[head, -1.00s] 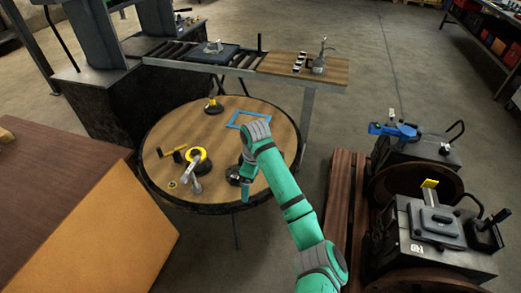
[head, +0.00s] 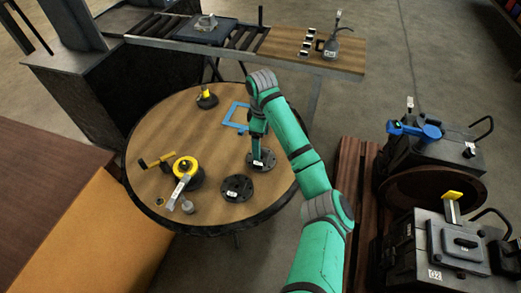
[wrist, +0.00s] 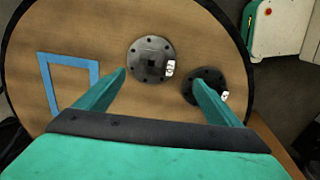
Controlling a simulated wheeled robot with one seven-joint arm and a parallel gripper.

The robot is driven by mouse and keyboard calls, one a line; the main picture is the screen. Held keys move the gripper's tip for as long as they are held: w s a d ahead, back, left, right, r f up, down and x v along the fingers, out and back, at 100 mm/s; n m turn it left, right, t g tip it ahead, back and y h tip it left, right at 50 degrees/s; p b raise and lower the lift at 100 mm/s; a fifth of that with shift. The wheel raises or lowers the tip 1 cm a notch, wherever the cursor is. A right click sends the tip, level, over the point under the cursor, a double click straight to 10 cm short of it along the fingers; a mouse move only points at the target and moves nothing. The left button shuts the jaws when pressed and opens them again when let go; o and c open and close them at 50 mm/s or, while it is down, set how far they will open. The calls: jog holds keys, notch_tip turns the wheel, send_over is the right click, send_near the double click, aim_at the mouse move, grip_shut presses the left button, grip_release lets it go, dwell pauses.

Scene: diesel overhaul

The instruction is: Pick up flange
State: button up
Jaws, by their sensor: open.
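Two dark, round flanges with bolt holes and white labels lie flat on the round wooden table (head: 205,125). One flange (head: 238,188) lies uncovered near the table's front; the other flange (head: 262,162) is behind it to the right, partly hidden by my gripper (head: 259,150). In the wrist view, one flange (wrist: 151,60) shows between and beyond the fingertips. The other flange (wrist: 207,76) is partly covered by the right finger. My gripper (wrist: 159,77) is open, pointing down, with nothing between its fingers. I cannot tell whether it touches the flange.
A blue square frame (head: 236,124) lies behind the flanges. A yellow-and-black round tool (head: 186,170) and a yellow-topped black piece (head: 207,97) stand on the table's left and back. A roller conveyor (head: 255,42) runs behind; a wooden pallet (head: 350,190) stands at right.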

jog(key=f, duration=0.4)
jog(key=shift+w+f, duration=0.2)
jog(key=shift+w, duration=0.05)
jog(key=shift+s+f, duration=0.1)
jog(key=shift+f, duration=0.5)
jog(key=shift+w+a+f, duration=0.1)
jog(key=shift+w+f, duration=0.1)
jog(key=shift+f, duration=1.1)
jog(key=shift+w+a+f, duration=0.1)
jog(key=shift+w+f, duration=0.05)
jog(key=shift+f, duration=1.15)
jog(key=shift+c, duration=0.5)
jog(key=c, duration=1)
